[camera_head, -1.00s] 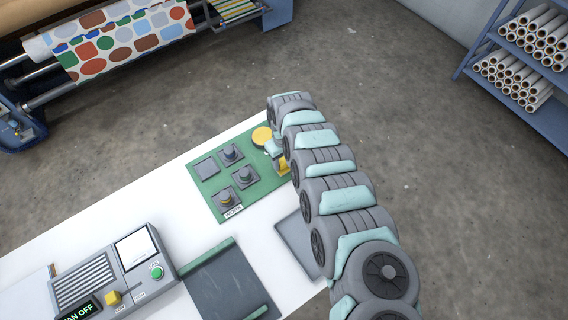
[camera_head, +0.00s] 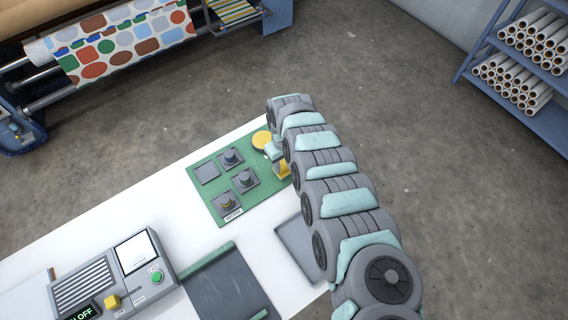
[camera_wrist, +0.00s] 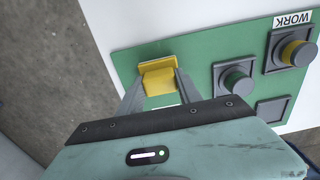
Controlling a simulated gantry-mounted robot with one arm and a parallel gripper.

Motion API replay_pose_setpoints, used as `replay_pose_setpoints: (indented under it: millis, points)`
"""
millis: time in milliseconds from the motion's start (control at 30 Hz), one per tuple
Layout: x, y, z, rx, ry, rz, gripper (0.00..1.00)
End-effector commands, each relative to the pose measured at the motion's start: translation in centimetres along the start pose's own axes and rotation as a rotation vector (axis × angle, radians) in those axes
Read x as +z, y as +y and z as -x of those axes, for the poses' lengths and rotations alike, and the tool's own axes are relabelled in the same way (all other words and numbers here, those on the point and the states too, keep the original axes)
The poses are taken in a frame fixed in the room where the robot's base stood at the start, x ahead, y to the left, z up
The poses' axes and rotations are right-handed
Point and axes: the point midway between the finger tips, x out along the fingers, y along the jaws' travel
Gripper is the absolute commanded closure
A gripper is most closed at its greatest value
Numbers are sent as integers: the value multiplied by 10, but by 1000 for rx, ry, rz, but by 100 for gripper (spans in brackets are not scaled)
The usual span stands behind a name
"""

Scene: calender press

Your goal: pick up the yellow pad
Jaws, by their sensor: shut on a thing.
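My gripper (camera_wrist: 160,84) is shut on the yellow pad (camera_wrist: 158,72), with one finger on each side of it in the wrist view. The pad is a small yellow block with a raised lip, over the end of the green board (camera_wrist: 205,52). In the head view the pad (camera_head: 283,171) shows beside my arm's end, near the board's right edge. Whether it touches the board I cannot tell. A round yellow disc (camera_head: 262,138) lies behind it, partly hidden by my wrist.
The board holds grey square holders with round knobs (camera_head: 243,180), one yellow-ringed, and a WORK label (camera_head: 233,215). A control box (camera_head: 112,272), a dark tray (camera_head: 228,285) and a grey plate (camera_head: 297,250) are on the white table. Rolls fill a rack (camera_head: 530,75).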

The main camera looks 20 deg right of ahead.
Motion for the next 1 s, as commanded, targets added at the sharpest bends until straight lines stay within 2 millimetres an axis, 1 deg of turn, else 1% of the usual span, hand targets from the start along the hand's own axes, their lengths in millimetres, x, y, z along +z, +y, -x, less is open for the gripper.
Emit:
replay_pose_setpoints:
  millis: [167, 267, 500, 600, 700, 833, 900, 1000]
  points:
    - [0, 3, 24, 4, 1, -2, 99]
    - [0, 5, 49, 8, 1, -1, 99]
    - [0, 5, 114, 9, 1, -2, 99]
    - [0, 4, 139, 8, 3, -2, 99]
    - [0, 3, 160, 6, 2, -1, 99]
    - [1, 3, 179, 4, 0, -3, 99]
    - [0, 2, 186, 3, 1, -2, 99]
    - [0, 1, 192, 3, 0, -1, 99]
